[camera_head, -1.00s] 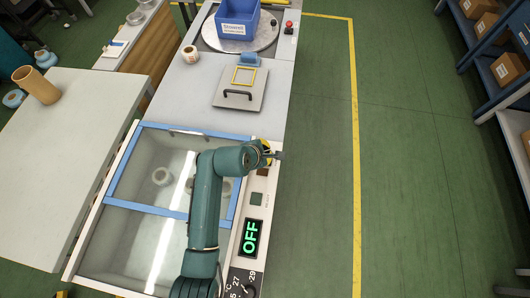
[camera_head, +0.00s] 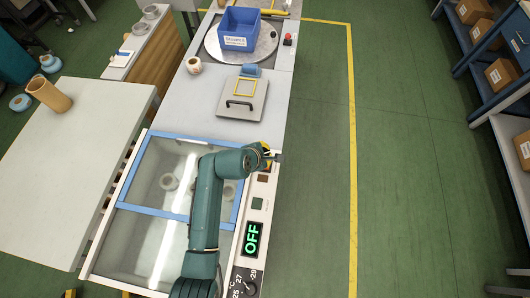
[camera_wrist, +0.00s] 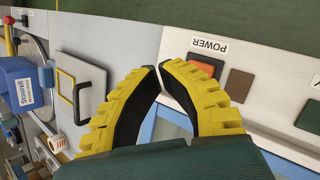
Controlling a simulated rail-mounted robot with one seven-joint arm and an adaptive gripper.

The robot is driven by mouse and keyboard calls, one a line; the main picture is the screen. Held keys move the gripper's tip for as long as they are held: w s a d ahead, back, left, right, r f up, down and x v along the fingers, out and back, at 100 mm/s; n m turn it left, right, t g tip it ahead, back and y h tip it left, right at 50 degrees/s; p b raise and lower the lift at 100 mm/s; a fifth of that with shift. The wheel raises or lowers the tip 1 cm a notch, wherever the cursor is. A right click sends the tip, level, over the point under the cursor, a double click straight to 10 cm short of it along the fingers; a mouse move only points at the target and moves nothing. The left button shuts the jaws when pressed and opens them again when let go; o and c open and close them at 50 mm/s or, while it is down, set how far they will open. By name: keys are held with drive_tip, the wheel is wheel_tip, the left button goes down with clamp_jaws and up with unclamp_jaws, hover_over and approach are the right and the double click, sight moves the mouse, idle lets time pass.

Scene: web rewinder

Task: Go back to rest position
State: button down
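My gripper (camera_head: 274,156) is at the end of my green arm, above the upper end of the control panel (camera_head: 244,217) on the machine's right side. In the wrist view my gripper (camera_wrist: 158,68) has its two yellow fingers with black pads curved together, tips almost meeting, with nothing visible between them. The orange-red button (camera_wrist: 202,62) by the POWER label and a dark brown button (camera_wrist: 240,84) lie just right of the fingertips in the wrist view. The display (camera_head: 251,239) reads OFF.
A blue-framed glass cover (camera_head: 178,214) lies under my arm. Beyond it are a grey plate with a black handle (camera_head: 252,106), a tape roll (camera_head: 194,65) and a blue bin (camera_head: 238,27) on a turntable. A pale table (camera_head: 75,170) stands left. Green floor at right is clear.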

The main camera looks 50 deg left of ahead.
drive_tip(key=shift+r+p, duration=0.7)
drive_tip(key=shift+r, duration=0.25)
drive_tip(key=shift+f, duration=0.15)
